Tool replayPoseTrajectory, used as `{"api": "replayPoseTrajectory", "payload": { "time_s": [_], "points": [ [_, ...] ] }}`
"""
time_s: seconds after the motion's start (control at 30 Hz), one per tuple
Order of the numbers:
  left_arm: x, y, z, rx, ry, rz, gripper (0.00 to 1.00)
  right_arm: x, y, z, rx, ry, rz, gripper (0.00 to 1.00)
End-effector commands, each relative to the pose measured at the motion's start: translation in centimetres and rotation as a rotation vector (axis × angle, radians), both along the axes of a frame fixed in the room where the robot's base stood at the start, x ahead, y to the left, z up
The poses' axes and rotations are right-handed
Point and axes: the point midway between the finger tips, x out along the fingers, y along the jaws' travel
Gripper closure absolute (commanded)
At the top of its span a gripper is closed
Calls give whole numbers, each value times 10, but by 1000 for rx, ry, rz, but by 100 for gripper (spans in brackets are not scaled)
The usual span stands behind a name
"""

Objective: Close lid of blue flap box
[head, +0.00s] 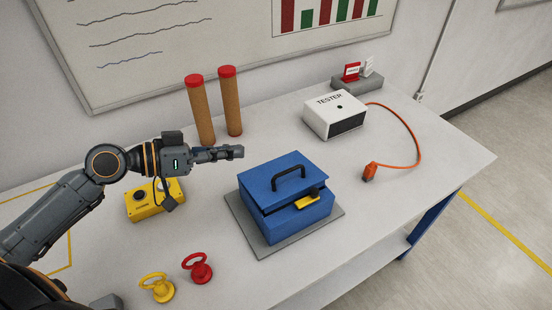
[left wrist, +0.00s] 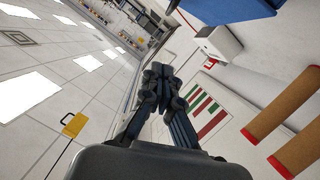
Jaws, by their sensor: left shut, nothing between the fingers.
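The blue flap box (head: 290,221) stands on a grey mat (head: 263,250) on the table. Its lid (head: 270,179), with a black handle, lies low over the body, and a dark gap shows beneath its front edge. A yellow latch (head: 307,202) with a dark part above it is on the front. My left gripper (head: 238,152) is shut and empty, above and behind the box's left side, apart from the lid. In the left wrist view the shut fingers (left wrist: 160,78) point up the picture, and part of the blue box (left wrist: 215,10) shows at the top edge.
A yellow button box (head: 155,200) lies below my left forearm. Red (head: 197,268) and yellow (head: 157,287) ring-handled pieces stand at the front. Two brown cylinders with red tops (head: 201,110) stand behind. A white tester (head: 335,114) with an orange cable is at right.

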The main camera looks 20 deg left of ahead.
Motion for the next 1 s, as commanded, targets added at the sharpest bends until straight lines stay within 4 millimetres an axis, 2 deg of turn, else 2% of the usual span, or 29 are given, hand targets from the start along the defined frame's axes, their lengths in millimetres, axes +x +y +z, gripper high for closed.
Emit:
{"api": "replayPoseTrajectory", "payload": {
  "time_s": [0.37,0.63,0.7,0.8,1.0],
  "points": [
    [29,-32,-7,-5,-1,3,100,0,0,23,0,0,0,11],
    [63,-71,-19,-8,0,2,100,0,0,50,0,0,0,11],
    [59,-75,-35,-6,9,3,100,-1,0,51,1,1,0,11],
    [55,-78,-48,-4,6,4,100,0,0,54,1,0,0,11],
    [51,-81,-61,-3,2,4,100,0,1,56,1,0,0,11]
  ]
}}
